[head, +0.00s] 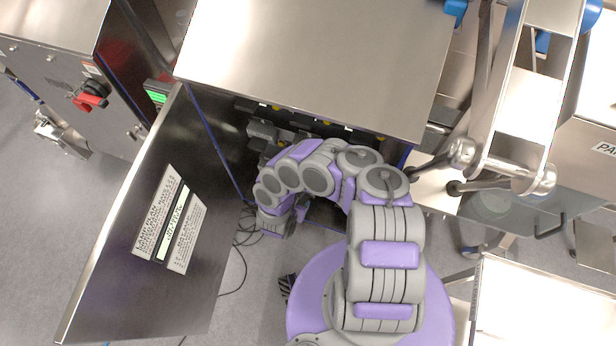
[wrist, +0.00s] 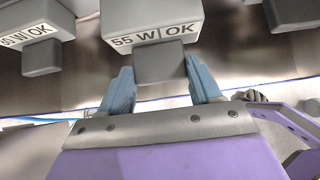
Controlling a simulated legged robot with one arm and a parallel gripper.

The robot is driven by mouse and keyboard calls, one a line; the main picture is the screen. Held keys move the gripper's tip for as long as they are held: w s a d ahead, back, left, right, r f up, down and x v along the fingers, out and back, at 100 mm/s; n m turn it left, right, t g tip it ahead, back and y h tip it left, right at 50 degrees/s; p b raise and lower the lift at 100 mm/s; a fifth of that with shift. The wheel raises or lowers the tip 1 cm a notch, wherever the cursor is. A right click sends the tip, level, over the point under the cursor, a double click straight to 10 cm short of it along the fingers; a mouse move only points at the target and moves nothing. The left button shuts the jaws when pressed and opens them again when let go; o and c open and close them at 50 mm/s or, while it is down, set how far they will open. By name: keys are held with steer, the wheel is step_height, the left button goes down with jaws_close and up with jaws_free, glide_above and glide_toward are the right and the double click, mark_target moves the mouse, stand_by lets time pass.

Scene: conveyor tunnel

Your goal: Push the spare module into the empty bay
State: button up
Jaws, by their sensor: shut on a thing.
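In the wrist view my gripper (wrist: 160,72) has its two blue fingers on either side of the grey block-shaped handle of a module (wrist: 152,22) labelled "55 W OK". The fingers are shut on that handle. The module's far side is out of view, so how deep it sits cannot be told. In the head view my arm bends into the open cabinet, and the fingertips are hidden. Dark modules (head: 262,130) show in a row inside under the cabinet top. The empty bay cannot be made out clearly.
A similar module (wrist: 32,25) stands to the left in the wrist view, and a dark block (wrist: 290,12) to the right. The cabinet's open door (head: 150,225) stands left of my arm. Cables (head: 240,255) lie on the floor. A metal frame (head: 520,100) stands at right.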

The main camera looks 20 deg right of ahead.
steer(key=s+a, duration=0.3)
steer(key=s, duration=0.2)
steer(key=shift+a, duration=0.3)
stand_by(1.1)
